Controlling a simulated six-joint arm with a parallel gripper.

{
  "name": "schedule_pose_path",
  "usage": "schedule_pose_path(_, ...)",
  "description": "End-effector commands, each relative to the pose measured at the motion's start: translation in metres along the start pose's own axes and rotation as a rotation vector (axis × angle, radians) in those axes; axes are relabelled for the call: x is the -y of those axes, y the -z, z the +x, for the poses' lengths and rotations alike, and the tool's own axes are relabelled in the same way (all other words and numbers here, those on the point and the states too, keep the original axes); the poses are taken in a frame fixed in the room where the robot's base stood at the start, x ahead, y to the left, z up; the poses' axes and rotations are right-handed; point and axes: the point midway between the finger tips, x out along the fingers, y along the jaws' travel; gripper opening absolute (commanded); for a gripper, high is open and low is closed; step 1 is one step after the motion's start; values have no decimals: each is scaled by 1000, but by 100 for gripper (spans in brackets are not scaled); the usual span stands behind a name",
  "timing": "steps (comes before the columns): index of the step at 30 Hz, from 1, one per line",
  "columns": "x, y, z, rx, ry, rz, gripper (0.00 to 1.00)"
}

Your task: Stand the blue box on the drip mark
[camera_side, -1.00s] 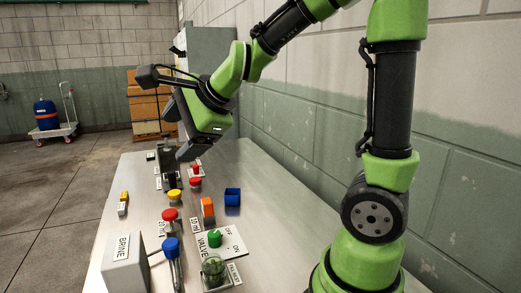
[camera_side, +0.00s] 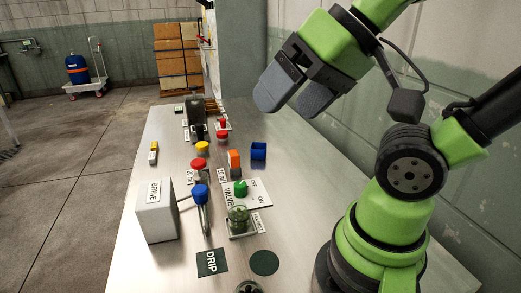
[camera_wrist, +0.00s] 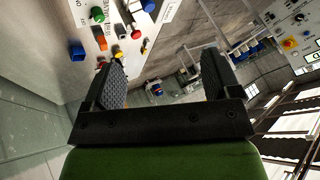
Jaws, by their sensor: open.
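The blue box (camera_side: 258,151) stands on the metal table right of an orange block. It is small and looks open at the top. In the wrist view the blue box (camera_wrist: 77,52) is at the upper left, outside the jaws. A dark green disc (camera_side: 264,262), which appears to be the drip mark, lies flat near the front of the table, with nothing on it. A dark "DRIP" label (camera_side: 212,262) lies left of it. My gripper (camera_side: 294,97) is open and empty, raised above the table. Its two dark pads (camera_wrist: 162,72) are apart in the wrist view.
A grey BRINE box (camera_side: 155,211) stands at the left, beside a blue-topped lever (camera_side: 200,195). A valve plate (camera_side: 245,193) with a green knob and a glass-like fitting (camera_side: 239,220) lies between blue box and disc. An orange block (camera_side: 234,160) is close to the blue box.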

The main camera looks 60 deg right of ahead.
Motion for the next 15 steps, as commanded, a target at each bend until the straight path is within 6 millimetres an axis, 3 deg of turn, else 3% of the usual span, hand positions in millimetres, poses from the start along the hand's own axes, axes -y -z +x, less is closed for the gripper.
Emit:
schedule_pose_path(5,10,34,16,-29,21,36,83)
schedule_pose_path(9,12,89,47,-104,28,108,83)
schedule_pose_path(11,6,113,65,-144,15,145,83)
schedule_pose_path(15,-23,163,109,-242,-58,238,83)
